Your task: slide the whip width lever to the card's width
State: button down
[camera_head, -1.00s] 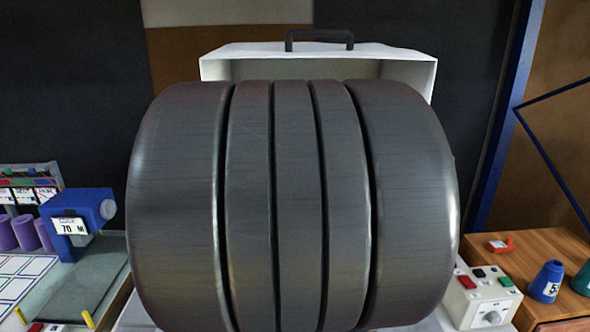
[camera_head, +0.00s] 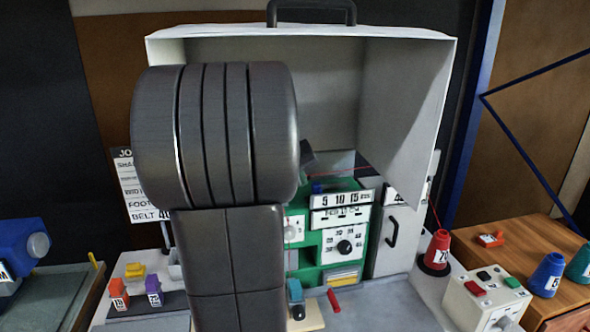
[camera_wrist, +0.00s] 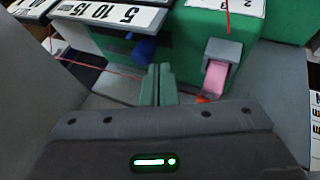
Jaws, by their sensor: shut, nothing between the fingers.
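The blue lever knob (camera_wrist: 143,48) shows in the wrist view under the white scale plate marked 5 10 15 (camera_wrist: 112,13). In the head view a small blue piece (camera_head: 318,188) shows at the left end of the upper scale (camera_head: 345,197) on the green machine (camera_head: 305,262). My gripper (camera_wrist: 159,68) is shut and empty, its fingertips just right of and nearer than the blue knob; I cannot tell whether they touch. The job card (camera_head: 133,190) stands at the left behind my arm, its right part hidden, so I cannot read the width.
A white hood (camera_head: 400,110) encloses the machine. A pink strip (camera_wrist: 214,78) hangs from a grey bracket right of my fingers. Red thread runs to a red cone (camera_head: 437,252). A button box (camera_head: 485,300) stands at the right, with small tagged pieces (camera_head: 119,294) at the left.

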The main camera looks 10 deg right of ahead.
jog(key=shift+x, duration=1.75)
jog(key=d+p, duration=0.2)
jog(key=d, duration=0.6)
jog(key=shift+w+d, duration=0.15)
jog(key=shift+d, duration=0.15)
jog(key=shift+r, duration=0.1)
